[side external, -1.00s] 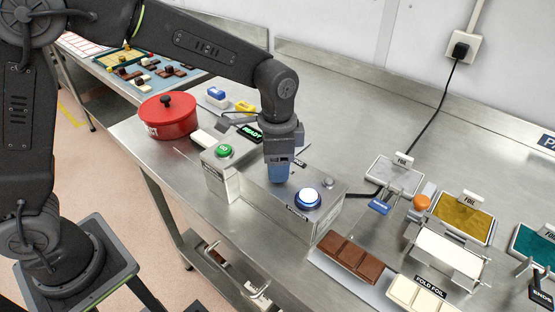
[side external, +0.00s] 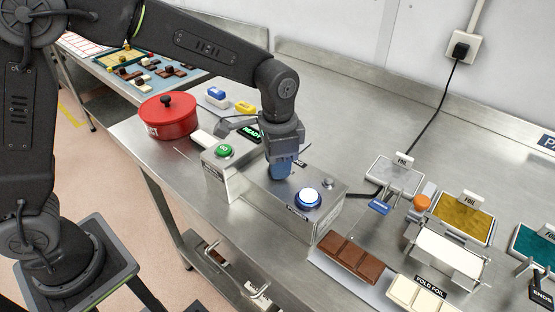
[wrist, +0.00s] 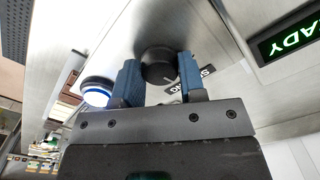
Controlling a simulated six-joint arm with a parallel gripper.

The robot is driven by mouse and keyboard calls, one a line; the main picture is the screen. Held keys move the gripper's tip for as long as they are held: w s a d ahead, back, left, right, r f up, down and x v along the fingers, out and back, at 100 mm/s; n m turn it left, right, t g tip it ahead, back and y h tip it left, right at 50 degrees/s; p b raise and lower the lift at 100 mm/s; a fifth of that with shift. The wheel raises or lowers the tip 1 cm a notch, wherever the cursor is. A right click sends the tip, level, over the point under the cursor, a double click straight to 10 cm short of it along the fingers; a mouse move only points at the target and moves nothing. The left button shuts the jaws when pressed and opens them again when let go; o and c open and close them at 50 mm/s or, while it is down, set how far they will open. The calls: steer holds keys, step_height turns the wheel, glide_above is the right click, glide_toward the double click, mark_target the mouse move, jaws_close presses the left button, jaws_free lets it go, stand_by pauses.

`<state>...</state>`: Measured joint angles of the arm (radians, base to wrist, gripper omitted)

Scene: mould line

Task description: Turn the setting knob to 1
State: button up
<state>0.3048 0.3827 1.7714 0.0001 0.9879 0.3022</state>
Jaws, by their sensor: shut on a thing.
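The setting knob is a round black knob (wrist: 158,66) on the metal control box (side external: 318,215). In the side external view it is hidden behind my gripper (side external: 281,176). In the wrist view my gripper (wrist: 158,80) has its two blue fingers on either side of the knob and is shut on it. A label by the knob (wrist: 190,80) is partly covered by a finger. I cannot read the knob's setting.
A lit blue-white button (side external: 308,198) is on the same box. A green button (side external: 224,151) and a green READY display (side external: 252,132) are to the left. A red pot (side external: 168,118) stands behind them. Chocolate bars (side external: 350,256) lie to the right.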

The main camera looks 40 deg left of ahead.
steer(key=n, duration=0.5)
steer(key=shift+n, duration=2.5)
steer(key=o, duration=0.9)
step_height(320, 180, up, 14)
steer(key=shift+f, duration=0.1)
